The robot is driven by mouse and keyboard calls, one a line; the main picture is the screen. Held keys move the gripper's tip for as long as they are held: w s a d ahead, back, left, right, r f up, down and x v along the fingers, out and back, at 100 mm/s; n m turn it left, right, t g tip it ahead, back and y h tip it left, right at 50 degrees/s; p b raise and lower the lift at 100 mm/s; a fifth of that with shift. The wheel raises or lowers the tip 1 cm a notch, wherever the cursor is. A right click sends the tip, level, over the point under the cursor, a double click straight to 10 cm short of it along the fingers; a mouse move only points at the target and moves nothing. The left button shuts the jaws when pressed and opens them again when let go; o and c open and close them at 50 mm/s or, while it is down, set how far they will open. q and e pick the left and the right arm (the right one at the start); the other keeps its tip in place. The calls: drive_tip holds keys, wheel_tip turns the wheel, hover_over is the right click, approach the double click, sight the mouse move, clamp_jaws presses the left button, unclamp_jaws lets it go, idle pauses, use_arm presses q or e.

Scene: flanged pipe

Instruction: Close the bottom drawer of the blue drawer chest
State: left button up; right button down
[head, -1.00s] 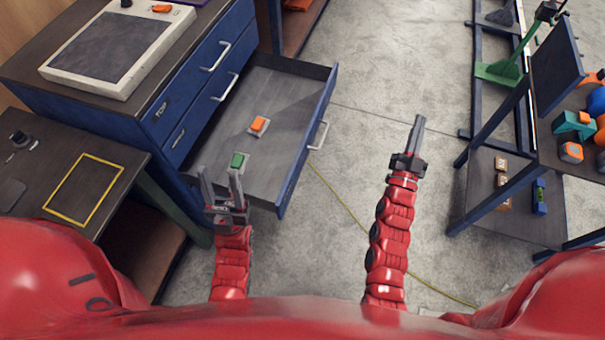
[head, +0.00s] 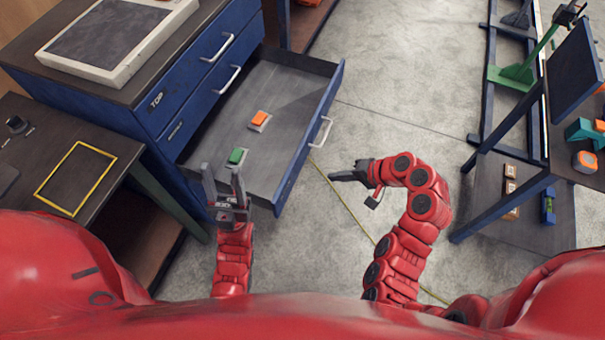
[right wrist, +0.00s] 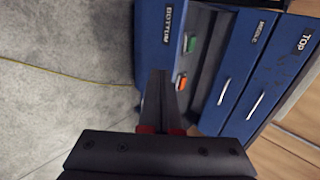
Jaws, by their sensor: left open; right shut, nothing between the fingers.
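The blue drawer chest (head: 140,100) stands at the upper left in the head view. Its bottom drawer (head: 215,130) is pulled far out, with a white handle (head: 321,131) on its front. The drawer holds an orange block (head: 259,119) and a green block (head: 237,156). In the right wrist view the drawer front labelled BOTTOM (right wrist: 160,40) is straight ahead. My right gripper (head: 334,177) is shut and empty, apart from the drawer front and to its right, pointing left. My left gripper (head: 222,172) is open and empty at the drawer's near side.
The top and middle drawers (head: 225,75) look shut. A dark side table (head: 120,150) with a yellow square outline stands at the left. A blue-framed shelf (head: 490,150) with several objects stands at the right. Bare floor (head: 400,110) lies between chest and shelf.

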drive_tip(key=p, duration=0.4)
approach(290, 176)
drive_tip(key=x, duration=0.5)
drive_tip(key=shift+s+d+f, duration=0.1)
drive_tip(key=shift+d+f, duration=0.25)
drive_tip(key=shift+f, duration=0.05)
drive_tip(key=shift+w+a+f, duration=0.1)
drive_tip(key=shift+w+a, duration=0.2)
drive_tip(key=shift+a, duration=0.3)
drive_tip(key=shift+a, duration=0.1)
